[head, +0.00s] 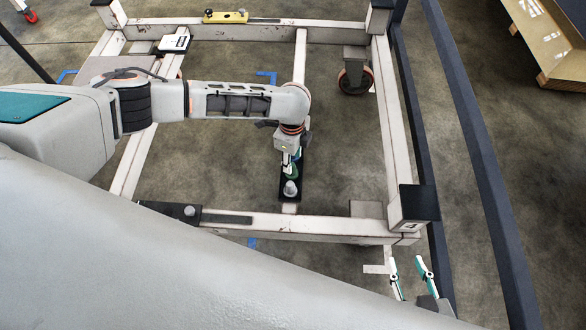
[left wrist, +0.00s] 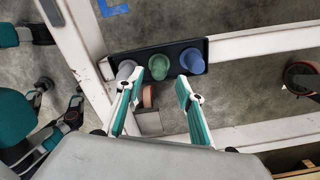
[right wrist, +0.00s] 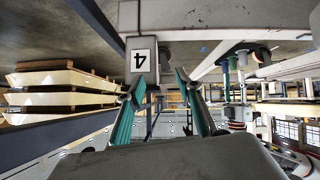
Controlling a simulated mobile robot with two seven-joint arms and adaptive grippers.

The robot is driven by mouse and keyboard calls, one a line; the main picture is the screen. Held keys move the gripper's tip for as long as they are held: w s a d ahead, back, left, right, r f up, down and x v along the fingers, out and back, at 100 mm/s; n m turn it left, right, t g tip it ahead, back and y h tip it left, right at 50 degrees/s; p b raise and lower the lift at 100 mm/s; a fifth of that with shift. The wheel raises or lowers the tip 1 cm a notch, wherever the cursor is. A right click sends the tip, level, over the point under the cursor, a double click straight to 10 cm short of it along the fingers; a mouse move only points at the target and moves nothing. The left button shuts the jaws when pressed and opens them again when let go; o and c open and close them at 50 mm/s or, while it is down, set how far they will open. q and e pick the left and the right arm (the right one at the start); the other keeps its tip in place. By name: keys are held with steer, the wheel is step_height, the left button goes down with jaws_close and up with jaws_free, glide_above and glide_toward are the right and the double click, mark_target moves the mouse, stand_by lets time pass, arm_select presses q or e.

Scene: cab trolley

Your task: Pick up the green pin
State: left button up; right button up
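The green pin (left wrist: 158,66) stands in the middle of a black holder (left wrist: 174,48), between a grey pin (left wrist: 125,70) and a blue pin (left wrist: 192,61). In the head view the holder (head: 289,196) sits on the trolley frame with the grey pin (head: 290,188) nearest; the green pin is mostly hidden by my left gripper (head: 291,156). My left gripper (left wrist: 157,78) is open above the holder, its fingers apart on either side of the green pin in the wrist view. My right gripper (head: 406,262) is open and empty outside the trolley's near right corner; it also shows in the right wrist view (right wrist: 160,77).
The white trolley frame (head: 320,226) surrounds open floor. A caster (head: 355,78) stands at the far right. Another black holder (head: 165,209) lies on the near bar, and a yellow piece (head: 225,17) on the far bar. A dark blue rail (head: 470,130) runs along the right.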

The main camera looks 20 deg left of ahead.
arm_select(q)
steer(key=f, duration=0.2)
steer(key=f+b, duration=0.1)
steer(key=shift+s+a+f, duration=0.1)
steer(key=shift+s+f, duration=0.2)
steer(key=shift+f, duration=0.05)
steer(key=shift+w+f, duration=0.1)
steer(key=shift+f, duration=0.2)
steer(key=shift+w+r, duration=0.15)
steer(key=c, duration=0.7)
jaws_close()
arm_select(e)
steer(key=shift+w, duration=0.35)
